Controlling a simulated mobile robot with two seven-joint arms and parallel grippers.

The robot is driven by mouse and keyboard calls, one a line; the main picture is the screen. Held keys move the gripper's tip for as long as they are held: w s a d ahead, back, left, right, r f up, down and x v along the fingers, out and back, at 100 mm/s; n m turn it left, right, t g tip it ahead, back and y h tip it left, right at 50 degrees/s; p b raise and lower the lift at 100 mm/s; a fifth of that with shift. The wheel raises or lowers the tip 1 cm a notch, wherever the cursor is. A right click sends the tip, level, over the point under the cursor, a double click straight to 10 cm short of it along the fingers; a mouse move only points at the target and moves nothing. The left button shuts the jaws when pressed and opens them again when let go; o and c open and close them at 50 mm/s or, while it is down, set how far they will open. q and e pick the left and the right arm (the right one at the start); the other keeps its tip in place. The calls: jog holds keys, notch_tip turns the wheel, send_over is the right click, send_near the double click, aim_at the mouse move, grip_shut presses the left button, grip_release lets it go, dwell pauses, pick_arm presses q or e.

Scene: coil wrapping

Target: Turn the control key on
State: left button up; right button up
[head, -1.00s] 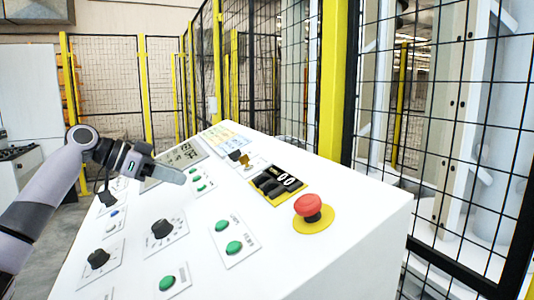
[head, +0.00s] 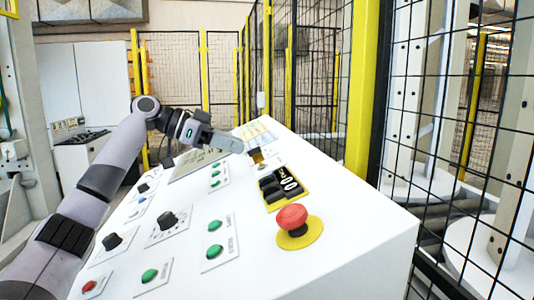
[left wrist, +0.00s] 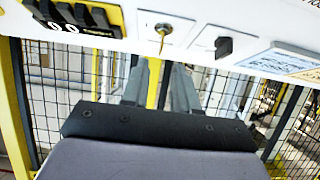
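The control key (head: 258,158) is a small brass-coloured key in a lock on the sloped white control panel (head: 330,215), near its far end. It also shows in the left wrist view (left wrist: 163,31), standing out from a white plate. My left gripper (head: 240,146) reaches over the panel from the left, its tip just left of the key in the head view. In the left wrist view, its two fingers (left wrist: 161,72) are apart with nothing between them. The key lies beyond the fingertips, roughly in line with the gap. My right gripper is not in view.
A black switch (left wrist: 224,46) sits beside the key. Black rocker switches on a yellow plate (head: 283,187) and a red emergency button (head: 292,218) are nearer. Green buttons (head: 215,225) and black knobs (head: 168,220) cover the panel's left part. Yellow-posted mesh fencing (head: 362,90) stands behind.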

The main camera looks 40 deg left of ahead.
aim_at(259, 161)
pick_arm(q)
jog(key=p+x, duration=0.1)
jog(key=x, duration=0.5)
jog(key=shift+w+d+f+p, duration=0.15)
jog(key=shift+w+p, duration=0.15)
grip_shut()
